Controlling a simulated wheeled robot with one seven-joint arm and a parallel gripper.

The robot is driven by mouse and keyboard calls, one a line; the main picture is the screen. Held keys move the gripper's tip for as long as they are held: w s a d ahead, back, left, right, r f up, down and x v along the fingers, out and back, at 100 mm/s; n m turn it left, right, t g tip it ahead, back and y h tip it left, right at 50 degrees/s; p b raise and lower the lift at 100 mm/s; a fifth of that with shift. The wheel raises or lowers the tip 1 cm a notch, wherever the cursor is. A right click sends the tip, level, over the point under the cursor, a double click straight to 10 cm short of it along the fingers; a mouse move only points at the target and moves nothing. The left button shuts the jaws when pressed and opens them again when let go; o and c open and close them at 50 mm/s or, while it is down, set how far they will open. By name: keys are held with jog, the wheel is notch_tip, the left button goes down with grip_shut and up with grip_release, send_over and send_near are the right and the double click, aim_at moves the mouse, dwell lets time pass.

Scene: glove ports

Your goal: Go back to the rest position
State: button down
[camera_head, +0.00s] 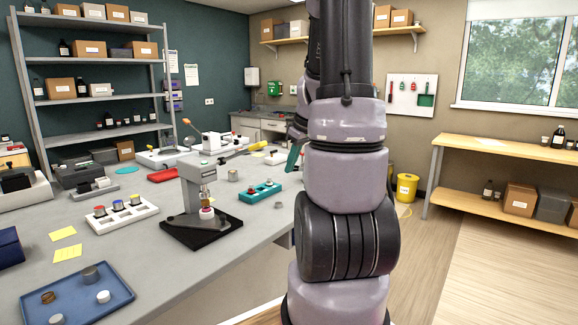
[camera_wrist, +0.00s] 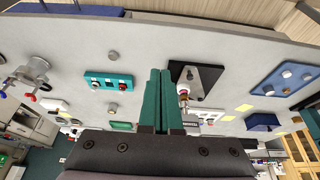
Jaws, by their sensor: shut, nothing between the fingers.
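My gripper (camera_wrist: 160,74) shows in the wrist view with its two green fingers pressed together and nothing between them. In the head view only a teal part of my gripper (camera_head: 293,158) shows past the left side of my arm, above the far right part of the grey bench (camera_head: 262,222). My arm stands upright in front of the bench and hides the rest of the hand. In the wrist view the fingers appear apart from the bench top and the things on it.
A black-based press (camera_head: 190,195), a teal block (camera_head: 260,191) and a white tray (camera_head: 122,216) with coloured caps stand on the bench. A blue tray (camera_head: 117,296) lies at the near left. A wooden shelf table (camera_head: 490,148) stands at the right, with free floor before it.

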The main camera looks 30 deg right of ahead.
jog(key=s+a+r+m+t, duration=0.1)
jog(key=s+a+r+m, duration=0.3)
jog(key=s+a+r, duration=0.3)
jog(key=s+a+r+m+t, duration=0.2)
jog(key=s+a+r+m, duration=0.2)
jog(key=s+a+r, duration=0.3)
jog(key=a+r, duration=0.2)
jog(key=a, duration=0.3)
jog(key=shift+s+a+r+y, duration=0.15)
jog(key=shift+a+r+y, duration=0.15)
jog(key=shift+a, duration=0.1)
